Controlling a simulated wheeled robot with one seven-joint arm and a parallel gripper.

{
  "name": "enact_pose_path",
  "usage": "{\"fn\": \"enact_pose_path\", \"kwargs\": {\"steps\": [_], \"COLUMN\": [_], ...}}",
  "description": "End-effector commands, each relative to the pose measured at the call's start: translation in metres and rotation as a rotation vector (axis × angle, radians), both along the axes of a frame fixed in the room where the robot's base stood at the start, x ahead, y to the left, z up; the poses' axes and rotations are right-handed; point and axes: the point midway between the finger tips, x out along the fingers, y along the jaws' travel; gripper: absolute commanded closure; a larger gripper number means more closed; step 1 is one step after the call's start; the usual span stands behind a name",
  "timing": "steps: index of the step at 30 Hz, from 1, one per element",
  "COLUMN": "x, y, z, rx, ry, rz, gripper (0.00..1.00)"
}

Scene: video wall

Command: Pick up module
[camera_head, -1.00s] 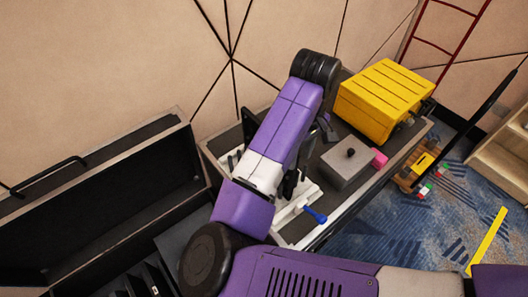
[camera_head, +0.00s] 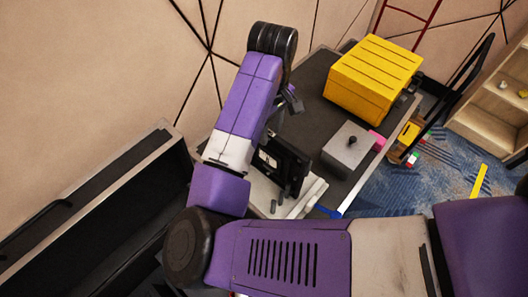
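A black, box-like piece with a small pale label (camera_head: 282,166) stands upright above the white tray on the table, beside my forearm. It may be the module or part of my arm's end; I cannot tell which. My purple and white arm reaches over the table, and its wrist hides the spot below. My gripper's fingertips cannot be made out, so I cannot see whether they hold anything. The large open black case (camera_head: 110,225) lies at the left, with dark upright shapes at its bottom edge, partly cut off.
The dark table (camera_head: 312,88) holds a yellow toolbox (camera_head: 374,78), a grey box with a black knob (camera_head: 348,150), a pink block (camera_head: 376,141) and a blue-handled tool (camera_head: 327,211). A wooden shelf (camera_head: 490,105) stands at the right. Patterned carpet shows in front of it.

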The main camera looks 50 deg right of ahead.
Motion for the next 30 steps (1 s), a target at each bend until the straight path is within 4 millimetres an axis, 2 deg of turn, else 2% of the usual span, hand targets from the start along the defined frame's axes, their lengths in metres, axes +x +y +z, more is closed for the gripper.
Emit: {"fn": "enact_pose_path", "kwargs": {"steps": [8,18,26,27,30], "x": [0.000,0.001,0.001,0.001,0.001], "y": [0.000,-0.001,-0.002,-0.002,-0.002], "z": [-0.027,-0.070,-0.074,-0.074,-0.074], "rx": [0.002,0.001,-0.001,-0.001,-0.001], "ry": [0.001,0.001,0.000,0.000,0.000], "rz": [0.002,0.001,0.000,0.000,0.000], "gripper": [0.60,0.60,0.60,0.62,0.82]}}
